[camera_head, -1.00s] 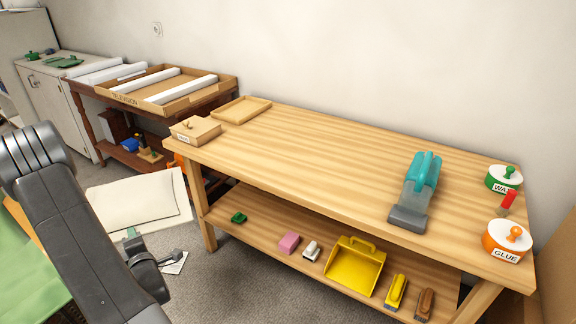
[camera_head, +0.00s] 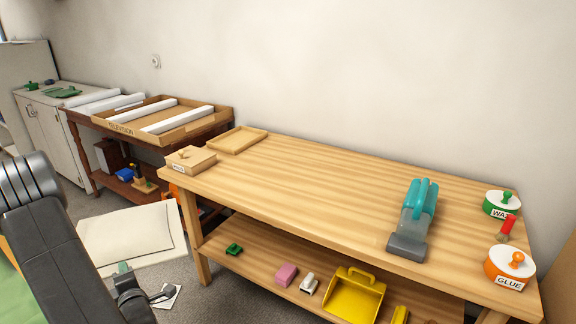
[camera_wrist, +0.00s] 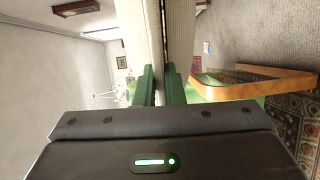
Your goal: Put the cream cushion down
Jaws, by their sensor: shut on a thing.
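My gripper (camera_wrist: 161,86) has its two green fingers closed around a cream, flat padded thing, the cream cushion (camera_wrist: 141,30). The cushion shows edge-on in the wrist view, running away from the fingers to the frame's edge, with a dark line along it. Its far end is out of frame. In the head view a flat cream pad (camera_head: 125,235) with a wider pale border shows low on the left; I cannot tell whether it is this cushion or another thing on the floor.
The wooden workbench (camera_head: 300,185) carries a teal hand vacuum (camera_head: 415,215), labelled tins and a shallow tray (camera_head: 237,140). A yellow dustpan (camera_head: 355,292) lies on its lower shelf. In the wrist view a curved wooden armrest (camera_wrist: 240,85) and a patterned rug (camera_wrist: 290,115) are at right.

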